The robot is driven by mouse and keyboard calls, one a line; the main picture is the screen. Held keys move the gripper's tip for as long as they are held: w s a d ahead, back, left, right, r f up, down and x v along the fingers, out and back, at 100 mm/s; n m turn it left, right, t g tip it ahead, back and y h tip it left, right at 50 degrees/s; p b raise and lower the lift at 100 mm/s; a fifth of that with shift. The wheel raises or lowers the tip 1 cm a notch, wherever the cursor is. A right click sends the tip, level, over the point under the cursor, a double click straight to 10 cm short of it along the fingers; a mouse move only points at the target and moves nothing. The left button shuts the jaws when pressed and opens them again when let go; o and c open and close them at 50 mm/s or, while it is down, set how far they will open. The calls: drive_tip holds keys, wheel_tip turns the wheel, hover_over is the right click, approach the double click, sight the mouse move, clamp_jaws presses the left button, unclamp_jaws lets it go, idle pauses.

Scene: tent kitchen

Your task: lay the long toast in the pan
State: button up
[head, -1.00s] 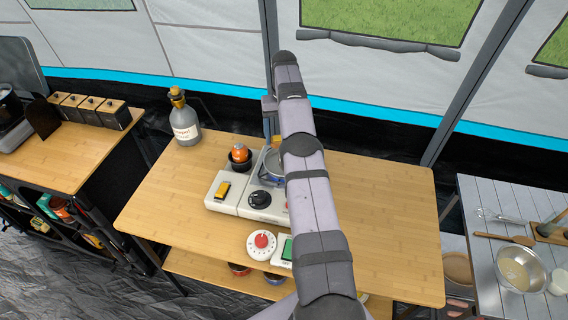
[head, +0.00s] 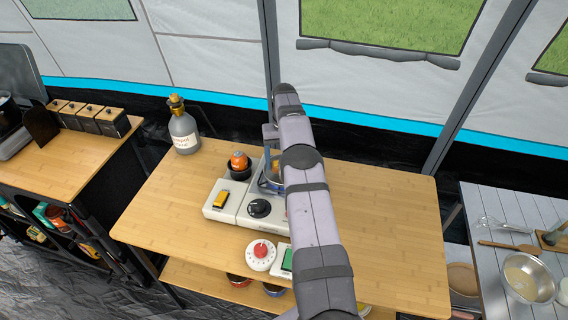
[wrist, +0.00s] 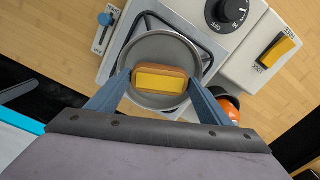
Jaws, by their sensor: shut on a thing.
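The long toast (wrist: 160,79), yellow on top with a brown crust, sits between the two fingers of my gripper (wrist: 159,78) in the wrist view. The gripper is shut on it. The round grey pan (wrist: 158,44) is on the stove burner, and the toast lies within its outline, near its middle. I cannot tell whether the toast touches the pan floor. In the head view my gripper (head: 272,184) is low over the burner, and my arm hides most of the pan and toast.
The white stove (head: 226,208) has a black knob (wrist: 232,11) and a yellow switch (wrist: 276,52). An orange-topped canister (head: 238,161) stands close behind the stove's left part. A bottle (head: 184,132) is at the back left. The table's right side (head: 400,220) is clear.

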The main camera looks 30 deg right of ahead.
drive_tip(key=shift+f, duration=1)
drive_tip(key=shift+f, duration=0.2)
drive_tip(key=o, duration=0.7)
drive_tip(key=shift+o, duration=0.2)
drive_tip(key=shift+r, duration=0.1)
wheel_tip(320, 180, up, 10)
drive_tip(key=shift+r+p, duration=0.1)
drive_tip(key=shift+p, duration=0.85)
drive_tip(key=shift+r+p, duration=1)
drive_tip(key=shift+p, duration=0.05)
